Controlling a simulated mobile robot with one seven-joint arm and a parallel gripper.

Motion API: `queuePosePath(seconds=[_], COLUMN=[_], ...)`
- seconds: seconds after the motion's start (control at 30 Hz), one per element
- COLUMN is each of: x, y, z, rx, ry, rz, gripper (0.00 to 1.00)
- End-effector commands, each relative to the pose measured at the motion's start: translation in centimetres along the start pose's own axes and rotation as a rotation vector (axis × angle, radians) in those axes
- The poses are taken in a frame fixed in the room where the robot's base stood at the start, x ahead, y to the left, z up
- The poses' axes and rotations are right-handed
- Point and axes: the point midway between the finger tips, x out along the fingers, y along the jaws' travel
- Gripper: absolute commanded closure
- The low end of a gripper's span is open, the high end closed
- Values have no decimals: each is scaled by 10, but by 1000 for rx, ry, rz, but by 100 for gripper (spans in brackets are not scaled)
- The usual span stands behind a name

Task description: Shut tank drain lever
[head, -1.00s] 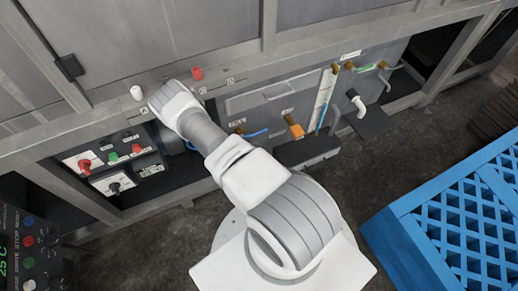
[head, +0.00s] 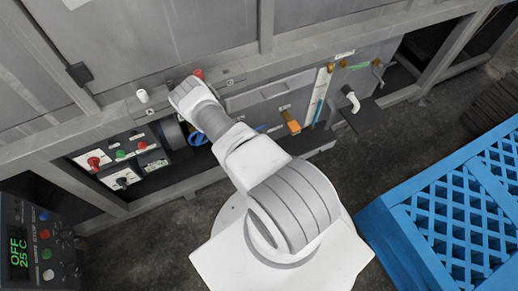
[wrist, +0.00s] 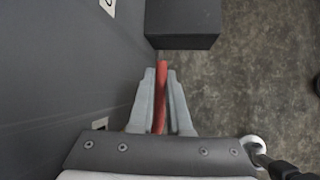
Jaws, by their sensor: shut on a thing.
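A red bar-shaped handle (wrist: 161,95), which looks like the drain lever, stands between the fingers of my gripper (wrist: 161,73) in the wrist view. The fingers are shut on it, one on each side, and its upper end shows between the fingertips. The rest of the lever and its valve are hidden. In the head view my arm reaches to the machine's front panel, and its wrist covers the gripper and the held lever.
A dark panel wall is close on the left in the wrist view, with a dark box (wrist: 182,24) ahead. In the head view, red and green knobs (head: 121,154) sit left of my arm. An orange handle (head: 291,122) and a white spout (head: 352,101) are right. A blue crate (head: 400,235) stands at the right.

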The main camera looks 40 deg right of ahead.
Motion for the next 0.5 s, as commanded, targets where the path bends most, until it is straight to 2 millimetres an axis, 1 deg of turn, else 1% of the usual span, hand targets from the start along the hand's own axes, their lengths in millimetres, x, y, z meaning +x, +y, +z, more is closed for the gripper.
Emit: queuePosePath(seconds=[0.1,0.13,0.27,0.5], x=[0,0,0,0], y=[-1,-1,-1,0], z=[-2,-2,-1,-1], rx=[-1,-1,-1,-1], ry=[3,3,2,0], rz=[-2,-2,-1,0], gripper=[100,79,55,54])
